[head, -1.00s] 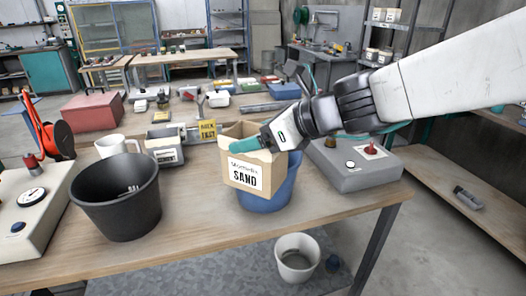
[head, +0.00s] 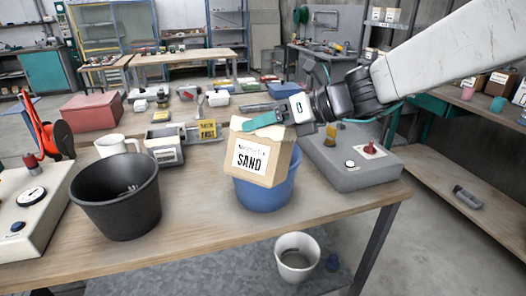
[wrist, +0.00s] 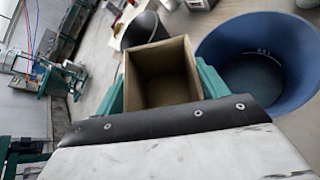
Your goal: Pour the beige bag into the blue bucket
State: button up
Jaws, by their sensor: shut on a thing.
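The beige bag (head: 258,158), labelled SAND, is tilted in the head view, held above the front left part of the blue bucket (head: 268,194). My gripper (head: 268,122) is shut on the bag near its top, with a teal finger along its upper edge. In the wrist view the open bag (wrist: 160,75) sits between my teal fingers, and its brown inside shows. The blue bucket (wrist: 290,30) is just to the right of the bag there, and its blue-grey inside shows no clear pile. No falling sand is visible.
A black bucket (head: 118,200) stands on the table (head: 215,220) to the left. A grey box with a red knob (head: 350,160) is close on the right. A white mug (head: 118,145) and a scale (head: 163,148) stand behind. A white bucket (head: 298,262) stands below the table.

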jog(key=shift+w+d+r, duration=0.1)
jog(key=shift+w+d, duration=0.1)
jog(key=shift+w, duration=0.15)
jog(key=shift+w+d+f+m+g+y, duration=0.25)
jog(key=shift+w+f+m+g, duration=0.05)
jog(key=shift+w+m, duration=0.1)
jog(key=shift+w+d+f+m+g+y, duration=0.2)
jog(key=shift+w+f+m+g+y, duration=0.1)
jog(key=shift+w+m, duration=0.1)
jog(key=shift+w+d+f+m, duration=0.1)
jog(key=shift+w+f+m, duration=0.15)
jog(key=shift+m, duration=0.15)
jog(key=shift+f, duration=0.1)
jog(key=shift+w+d+f+m+g+y+p, duration=0.1)
jog(key=shift+w+d+f+m+g+y, duration=0.1)
jog(key=shift+f+m+g+y, duration=0.3)
jog(key=shift+w+d+f+m+g+y+p, duration=0.15)
jog(key=shift+w+f+m+g+y, duration=0.2)
jog(key=shift+f+m, duration=0.35)
jog(key=shift+w+d+f+m+g+y+p, duration=0.1)
jog(key=shift+f+m+g+y, duration=0.15)
jog(key=shift+f+m+y, duration=0.35)
dwell(0.9)
jog(key=shift+w+d+f+m+y, duration=0.15)
jog(key=shift+w+d+f+m, duration=0.15)
jog(key=shift+w+m, duration=0.15)
jog(key=shift+w+d+f+m+y, duration=0.15)
jog(key=shift+w+f+m, duration=0.1)
jog(key=shift+w+m, duration=0.15)
